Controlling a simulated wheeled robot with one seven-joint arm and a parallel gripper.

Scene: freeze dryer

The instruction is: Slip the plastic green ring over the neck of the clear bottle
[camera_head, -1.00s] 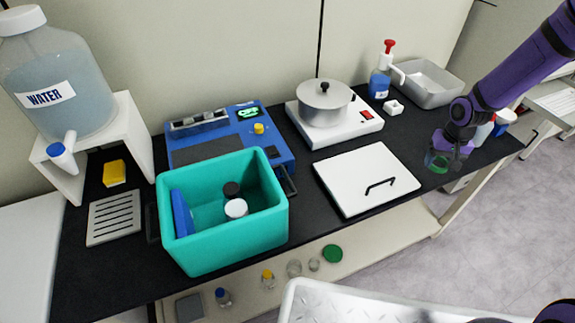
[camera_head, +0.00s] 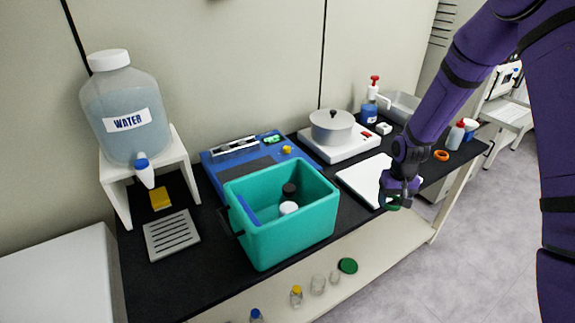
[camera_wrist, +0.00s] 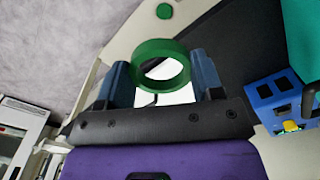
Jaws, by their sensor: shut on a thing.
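My gripper (camera_head: 394,198) is above the front right part of the bench, near the white lid. It is shut on the green ring (camera_wrist: 160,48), which sits between the two blue fingers in the wrist view, its hole open to view. In the head view the ring (camera_head: 391,208) is partly hidden by my gripper. Small clear bottles stand on the lower shelf, among them one with a yellow cap (camera_head: 296,296) and one with a blue cap (camera_head: 256,316). I cannot tell which is the clear bottle named in the task.
A teal box (camera_head: 290,236) stands at the front of the black bench, left of my gripper. A hot plate with a pot (camera_head: 331,127), a water tank (camera_head: 126,112) and an orange ring (camera_head: 441,155) are also on the bench. A green disc (camera_head: 348,266) lies on the shelf.

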